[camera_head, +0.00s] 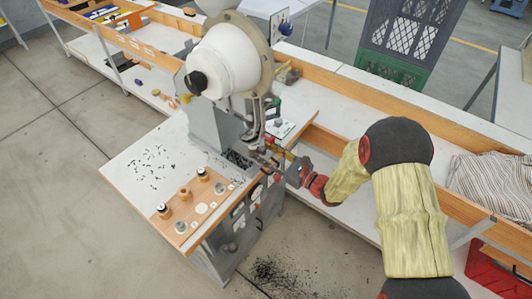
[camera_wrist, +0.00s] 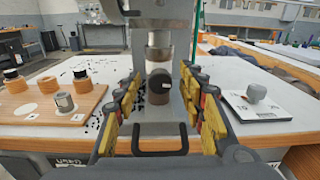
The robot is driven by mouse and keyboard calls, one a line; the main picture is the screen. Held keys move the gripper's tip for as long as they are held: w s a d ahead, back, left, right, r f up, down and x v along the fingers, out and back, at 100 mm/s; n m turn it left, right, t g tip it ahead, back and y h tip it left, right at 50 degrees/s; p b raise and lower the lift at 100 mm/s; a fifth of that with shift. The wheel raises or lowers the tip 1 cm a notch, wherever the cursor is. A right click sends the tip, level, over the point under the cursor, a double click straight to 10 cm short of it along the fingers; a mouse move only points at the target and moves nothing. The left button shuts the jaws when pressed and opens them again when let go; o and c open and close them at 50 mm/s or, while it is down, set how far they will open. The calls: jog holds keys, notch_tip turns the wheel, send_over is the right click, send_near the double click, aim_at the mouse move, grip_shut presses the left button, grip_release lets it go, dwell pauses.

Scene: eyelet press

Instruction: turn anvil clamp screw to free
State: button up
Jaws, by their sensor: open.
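The eyelet press has a white rounded hopper (camera_head: 225,55) above a grey column (camera_head: 215,125). In the wrist view, a dark round knob-like part with a small white label (camera_wrist: 159,85) faces me at the middle, below the metal ram (camera_wrist: 159,45). It looks like the anvil clamp screw, though I cannot read its label. My gripper (camera_head: 268,152) is at the press's front right, at anvil height. In the wrist view, my gripper (camera_wrist: 163,98) is open, its yellow-padded fingers left and right of the knob, with gaps on both sides. Contact is not visible.
A wooden block (camera_head: 192,200) with several dies stands on the left of the press table (camera_head: 135,165). Dark scraps (camera_head: 152,165) lie behind it. A small scale-like device (camera_wrist: 255,95) stands right of my fingers. A long bench runs behind the press.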

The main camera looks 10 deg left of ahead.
jog(key=shift+c, duration=0.3)
grip_shut()
dwell(0.3)
jog(key=shift+n+b, duration=0.55)
jog(key=shift+n, duration=0.15)
jog(key=shift+o, duration=0.3)
grip_release()
